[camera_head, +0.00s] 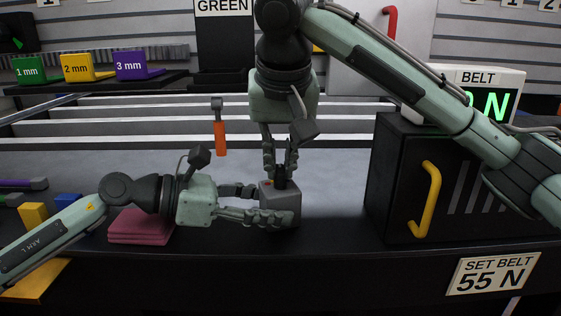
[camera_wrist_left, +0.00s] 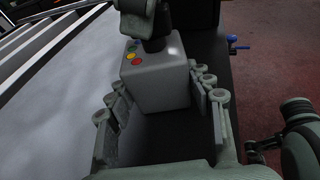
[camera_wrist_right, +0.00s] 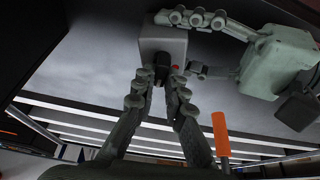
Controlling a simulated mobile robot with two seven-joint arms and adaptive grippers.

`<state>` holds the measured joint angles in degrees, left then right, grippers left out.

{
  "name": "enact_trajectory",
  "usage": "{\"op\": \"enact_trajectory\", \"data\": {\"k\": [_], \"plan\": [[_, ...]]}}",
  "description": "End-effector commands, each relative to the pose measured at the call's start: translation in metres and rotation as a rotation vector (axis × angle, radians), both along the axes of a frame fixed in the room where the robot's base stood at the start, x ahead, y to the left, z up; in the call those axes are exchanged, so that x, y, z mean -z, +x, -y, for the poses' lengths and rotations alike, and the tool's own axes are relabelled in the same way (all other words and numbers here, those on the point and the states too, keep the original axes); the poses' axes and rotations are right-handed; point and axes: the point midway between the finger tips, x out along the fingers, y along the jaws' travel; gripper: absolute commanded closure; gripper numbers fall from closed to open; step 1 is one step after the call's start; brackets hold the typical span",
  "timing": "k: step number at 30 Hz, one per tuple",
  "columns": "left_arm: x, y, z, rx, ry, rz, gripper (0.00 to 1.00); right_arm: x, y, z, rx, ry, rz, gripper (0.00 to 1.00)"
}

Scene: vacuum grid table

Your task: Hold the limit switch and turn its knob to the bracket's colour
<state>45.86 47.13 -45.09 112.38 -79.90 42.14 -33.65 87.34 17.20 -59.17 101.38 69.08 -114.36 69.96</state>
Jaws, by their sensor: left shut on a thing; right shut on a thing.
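The limit switch is a grey box (camera_head: 283,208) upright on the dark front strip of the table. My left gripper (camera_head: 264,204) is shut on its sides from the left. My right gripper (camera_head: 281,170) points down and is shut on the black knob (camera_wrist_right: 161,72) on top, which its fingers partly hide. In the left wrist view the box (camera_wrist_left: 158,88) shows red, green, yellow and blue dots on its top beside the knob. I cannot tell which dot the knob points to. A sign (camera_head: 222,7) at the back reads GREEN; I cannot make out a bracket with it.
A black cabinet (camera_head: 400,190) with a yellow handle stands close on the right. Folded pink cloths (camera_head: 140,228) lie under my left wrist. An orange-handled tool (camera_head: 220,138) is behind the switch. Green, yellow and purple labelled angle pieces (camera_head: 139,66) stand at the back left.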

Motion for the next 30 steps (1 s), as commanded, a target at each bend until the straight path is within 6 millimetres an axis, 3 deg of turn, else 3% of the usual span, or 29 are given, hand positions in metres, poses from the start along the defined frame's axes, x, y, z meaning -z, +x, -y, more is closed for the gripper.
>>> {"op": "enact_trajectory", "data": {"k": [17,18,23,30], "plan": [[0.0014,-0.0003,0.0,0.0,0.002,-0.004,0.65,-0.0007,0.0005,0.0002,0.035,0.001,0.003,1.0],[0.0014,-0.0003,0.0,0.0,0.002,-0.003,0.65,-0.0007,0.0005,0.0002,0.035,0.0,0.003,0.86],[0.0014,-0.0003,0.0,0.0,0.002,-0.003,0.65,-0.0005,0.0004,0.0001,0.035,0.0,0.002,0.67],[0.0014,-0.0004,0.0,0.0,0.002,-0.003,0.65,-0.0003,0.0001,0.0001,0.034,0.0,0.001,0.67]]}}
